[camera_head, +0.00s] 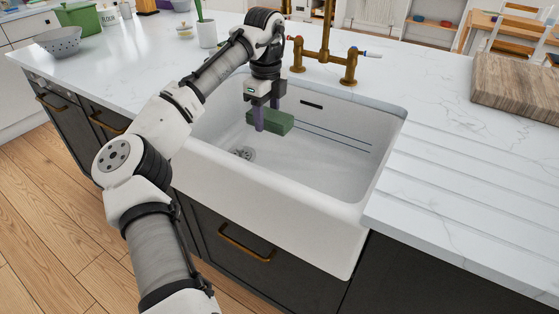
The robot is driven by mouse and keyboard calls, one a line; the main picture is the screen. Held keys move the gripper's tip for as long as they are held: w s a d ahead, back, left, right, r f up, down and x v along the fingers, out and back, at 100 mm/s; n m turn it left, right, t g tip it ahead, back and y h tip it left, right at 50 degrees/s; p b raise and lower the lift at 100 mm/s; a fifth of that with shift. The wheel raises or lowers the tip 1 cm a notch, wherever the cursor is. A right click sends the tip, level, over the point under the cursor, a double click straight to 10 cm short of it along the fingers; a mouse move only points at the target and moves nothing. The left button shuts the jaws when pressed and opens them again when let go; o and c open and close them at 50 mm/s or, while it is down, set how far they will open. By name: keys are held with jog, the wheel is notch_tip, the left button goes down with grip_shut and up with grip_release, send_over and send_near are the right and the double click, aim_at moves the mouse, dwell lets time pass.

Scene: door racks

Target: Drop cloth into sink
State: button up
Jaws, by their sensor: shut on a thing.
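The white sink (330,180) is set in the marble counter, with its drain (243,154) visible at the left of the basin. My gripper (266,118) points down over the basin, its purple fingers shut on a green folded cloth (281,124). The cloth looks like a small thick block and sits between the fingers, inside the outline of the basin. Its height above the sink floor is hard to tell. Part of it is hidden behind the near finger.
A brass tap (326,52) stands behind the sink. A wooden board (515,88) lies on the counter at the right. A grey colander (59,41), a green pot (77,17) and a white plant pot (206,34) stand at the left. The ridged counter right of the sink is clear.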

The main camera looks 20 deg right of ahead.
jog(key=shift+w+d, duration=0.1)
jog(key=shift+w, duration=0.25)
jog(key=shift+w+f, duration=0.15)
jog(key=shift+f, duration=0.1)
notch_tip(320, 180, down, 19)
jog(key=shift+f+p, duration=0.2)
jog(key=shift+p, duration=0.25)
jog(key=shift+f, duration=0.55)
jog(key=o, duration=1)
